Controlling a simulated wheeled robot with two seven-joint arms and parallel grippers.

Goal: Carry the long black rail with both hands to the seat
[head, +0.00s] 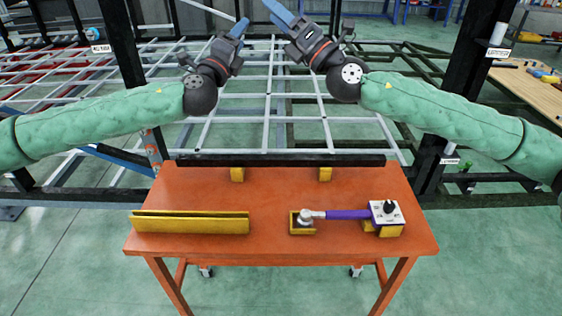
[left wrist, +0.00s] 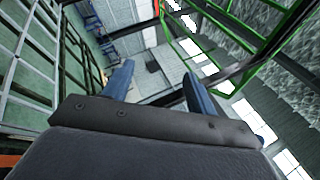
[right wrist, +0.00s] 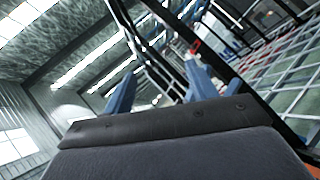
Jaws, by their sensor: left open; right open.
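The long black rail (head: 280,160) lies level along the back edge of the orange table (head: 270,198), on two yellow blocks (head: 237,174). My left gripper (head: 240,28) is raised well beyond and above the rail, in front of the grey frame. Its blue fingers stand apart with nothing between them in the left wrist view (left wrist: 158,88). My right gripper (head: 277,10) is raised beside it, at the top of the head view. Its fingers are also apart and empty in the right wrist view (right wrist: 160,88). Neither gripper touches the rail. I cannot tell which part is the seat.
A yellow channel (head: 190,222) lies at the table's front left. A purple-handled tool (head: 347,214) rests on yellow holders at the front right. The grey chassis frame (head: 268,95) spreads behind the table. Black uprights (head: 122,70) stand at both sides. The table's middle is clear.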

